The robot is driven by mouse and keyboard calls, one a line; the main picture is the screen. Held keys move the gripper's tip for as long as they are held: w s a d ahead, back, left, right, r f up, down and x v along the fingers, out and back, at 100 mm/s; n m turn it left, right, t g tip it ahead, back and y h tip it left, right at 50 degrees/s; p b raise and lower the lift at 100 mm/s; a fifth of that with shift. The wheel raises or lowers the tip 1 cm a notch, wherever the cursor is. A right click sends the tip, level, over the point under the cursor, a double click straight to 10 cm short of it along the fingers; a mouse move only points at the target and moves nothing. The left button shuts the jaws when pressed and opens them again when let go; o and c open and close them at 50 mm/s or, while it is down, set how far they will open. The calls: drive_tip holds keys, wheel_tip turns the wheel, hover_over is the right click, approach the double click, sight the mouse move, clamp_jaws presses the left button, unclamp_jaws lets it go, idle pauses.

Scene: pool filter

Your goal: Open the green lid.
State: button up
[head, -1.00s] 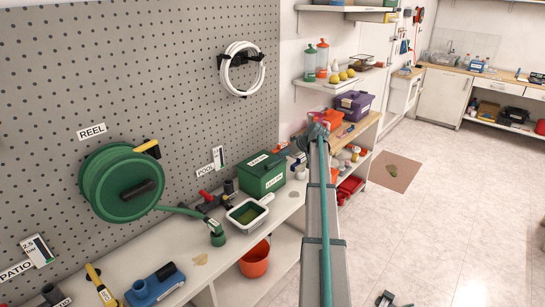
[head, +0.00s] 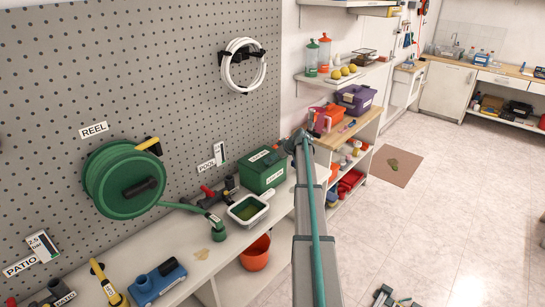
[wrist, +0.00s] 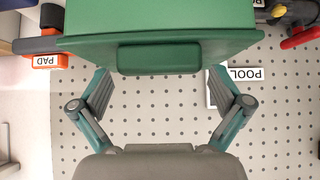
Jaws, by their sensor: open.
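The green box (head: 258,181) stands on the bench against the pegboard, with its green lid (head: 262,160) down on top. In the wrist view, the scene is upside down. The lid's rim (wrist: 80,40) and a darker green grip tab (wrist: 158,59) on it lie close ahead of my gripper (wrist: 160,82). My gripper is open and empty, its fingers spread wide to the left and right of the tab, with no clear contact.
A white tray with a handle (head: 231,217), a valve with a red handle (head: 207,191) and the green hose reel (head: 125,180) are left of the box. Orange (head: 325,115) and purple bins (head: 355,98) stand on the shelf behind. An orange bucket (head: 255,256) is below.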

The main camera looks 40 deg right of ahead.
drive_tip(key=shift+x, duration=0.8)
drive_tip(key=shift+c, duration=0.2)
